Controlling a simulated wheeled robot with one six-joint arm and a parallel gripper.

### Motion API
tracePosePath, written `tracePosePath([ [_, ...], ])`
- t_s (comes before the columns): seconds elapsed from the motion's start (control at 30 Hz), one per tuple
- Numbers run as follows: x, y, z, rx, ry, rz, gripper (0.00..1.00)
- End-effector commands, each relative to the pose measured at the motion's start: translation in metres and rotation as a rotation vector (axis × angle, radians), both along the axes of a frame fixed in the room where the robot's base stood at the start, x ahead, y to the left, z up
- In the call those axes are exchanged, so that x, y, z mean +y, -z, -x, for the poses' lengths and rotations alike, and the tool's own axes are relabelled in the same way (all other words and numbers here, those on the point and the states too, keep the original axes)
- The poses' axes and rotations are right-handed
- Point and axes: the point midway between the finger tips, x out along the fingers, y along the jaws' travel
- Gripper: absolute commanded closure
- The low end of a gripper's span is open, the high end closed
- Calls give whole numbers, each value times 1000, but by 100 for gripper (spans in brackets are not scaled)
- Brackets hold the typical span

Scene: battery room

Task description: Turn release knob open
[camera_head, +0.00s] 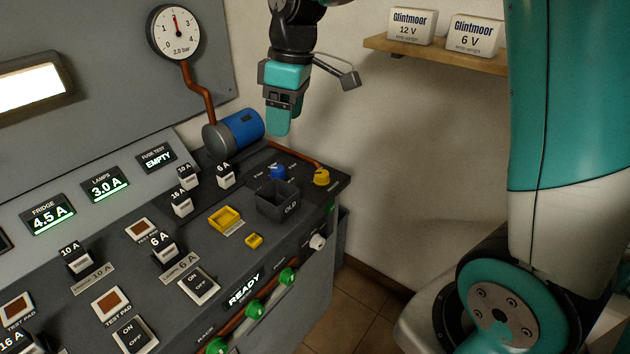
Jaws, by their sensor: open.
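No knob carries a label I can read as release. A yellow knob (321,177) stands at the far right corner of the panel, at the end of a copper pipe. A blue knob (277,172) stands to its left, with small text beside it that I cannot read. A white knob (318,242) sticks out of the front face. My gripper (279,122) is open and empty, pointing down in the air, above and left of the yellow knob in the picture and apart from the knobs. Its two fingers partly overlap in this view.
A blue and grey cylinder (234,131) lies at the panel's back, by a gauge (175,31) marked 2.0 bar. An open dark bin labelled OLD (282,207) sits before the blue knob. Several fuses and switches cover the panel. A shelf (435,54) holds two battery boxes.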

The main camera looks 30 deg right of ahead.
Motion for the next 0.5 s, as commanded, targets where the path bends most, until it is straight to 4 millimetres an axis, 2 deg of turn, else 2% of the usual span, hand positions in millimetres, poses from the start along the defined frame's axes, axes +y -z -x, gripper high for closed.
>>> tracePosePath([
  [0.03, -28, 23, -34, 9, -13, 29, 31],
  [0.1, -64, 43, -69, 17, -46, 65, 31],
  [0.2, -110, 70, -104, 34, -86, 101, 31],
  [0.33, -150, 95, -127, 52, -123, 124, 31],
  [0.4, -162, 102, -133, 56, -136, 130, 31],
  [0.5, -169, 110, -136, 61, -145, 133, 31],
])
